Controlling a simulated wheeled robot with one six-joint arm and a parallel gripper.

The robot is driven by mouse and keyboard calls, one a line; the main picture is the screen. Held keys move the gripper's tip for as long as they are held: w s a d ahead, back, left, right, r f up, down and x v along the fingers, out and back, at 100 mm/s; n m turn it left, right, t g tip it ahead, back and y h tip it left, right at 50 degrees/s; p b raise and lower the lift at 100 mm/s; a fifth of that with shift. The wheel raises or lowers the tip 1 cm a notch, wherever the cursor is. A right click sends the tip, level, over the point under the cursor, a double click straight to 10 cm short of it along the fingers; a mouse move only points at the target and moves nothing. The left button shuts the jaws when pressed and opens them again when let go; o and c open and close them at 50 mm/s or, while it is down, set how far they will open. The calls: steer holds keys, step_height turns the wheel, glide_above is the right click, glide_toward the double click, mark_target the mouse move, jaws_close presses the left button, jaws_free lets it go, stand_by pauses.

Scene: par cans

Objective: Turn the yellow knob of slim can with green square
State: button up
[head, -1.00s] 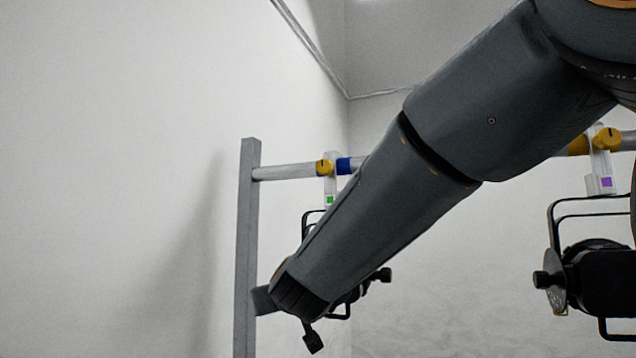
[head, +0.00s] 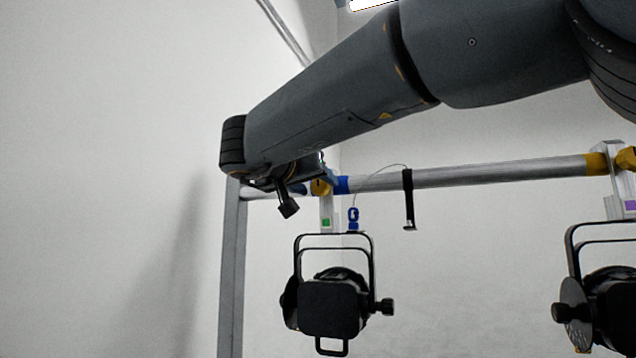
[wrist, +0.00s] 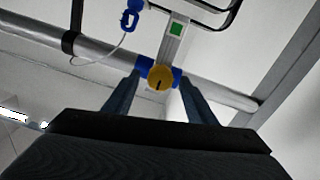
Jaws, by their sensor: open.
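The slim can (head: 331,303) hangs below the bar in the head view, with a green square (head: 326,222) on its white clamp. The green square (wrist: 176,29) also shows in the wrist view. The can's yellow knob (wrist: 160,77) faces the wrist camera, with a dark mark on it. In the head view the knob (head: 320,187) is partly hidden by my gripper. My gripper (wrist: 157,80) is open, with its two fingers on either side of the knob in the wrist view. I cannot tell whether they touch it.
The metal bar (head: 480,173) runs right from a grey post (head: 232,270). Blue tape (head: 342,184), a black strap (head: 408,200) and a blue clip (head: 353,218) are close by. Another can (head: 605,305), with a purple square (head: 629,205), hangs at the right.

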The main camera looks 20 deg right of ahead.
steer(key=shift+x, duration=1.25)
steer(key=c, duration=1)
steer(key=shift+c, duration=0.2)
steer(key=shift+m+p, duration=0.3)
steer(key=shift+p, duration=0.05)
